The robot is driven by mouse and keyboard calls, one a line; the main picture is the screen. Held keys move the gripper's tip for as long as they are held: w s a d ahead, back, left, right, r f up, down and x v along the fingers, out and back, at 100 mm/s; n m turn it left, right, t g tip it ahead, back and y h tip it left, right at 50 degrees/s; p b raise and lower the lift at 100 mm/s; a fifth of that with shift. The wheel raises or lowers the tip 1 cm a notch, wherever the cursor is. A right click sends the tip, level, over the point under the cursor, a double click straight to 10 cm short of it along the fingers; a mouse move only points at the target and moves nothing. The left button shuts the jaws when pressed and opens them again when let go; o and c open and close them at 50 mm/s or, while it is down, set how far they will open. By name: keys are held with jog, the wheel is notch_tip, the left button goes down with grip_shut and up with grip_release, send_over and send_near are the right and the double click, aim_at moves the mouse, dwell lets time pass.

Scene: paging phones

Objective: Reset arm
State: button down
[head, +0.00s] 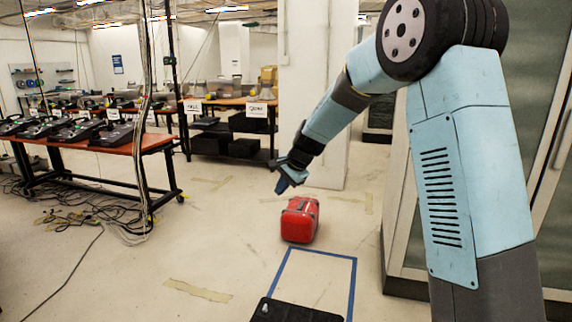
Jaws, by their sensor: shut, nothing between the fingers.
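My arm reaches from the right side of the head view up to an elbow and then down to the left. My gripper (290,177) is at its end, near the middle of the view, pointing down. It is shut with nothing in it. In the picture it shows just above a red case (300,219) that stands on the floor, with a visible gap between them. The fingertips are small and dark in this view.
A table with several phones (75,130) stands at left, with loose cables (92,212) on the floor below. A white pillar (318,90) rises behind my gripper. Blue tape (318,254) and a black object (295,311) lie in front. The centre-left floor is clear.

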jog(key=s+d+r+n+t+h, duration=0.1)
jog(key=s+d+r+n, duration=0.1)
jog(key=s+d+r, duration=0.65)
jog(key=s+d+r+n+h, duration=0.1)
jog(key=s+d+r+n, duration=0.35)
jog(key=s, duration=0.65)
jog(key=s+d+n+h, duration=0.1)
jog(key=s+d, duration=0.5)
jog(key=s, duration=0.4)
jog(key=s+d+n+t+h, duration=0.1)
jog(key=s+d, duration=0.5)
jog(key=s, duration=0.4)
jog(key=shift+s+h, duration=0.2)
jog(key=shift+h, duration=0.2)
jog(key=shift+s+a, duration=0.1)
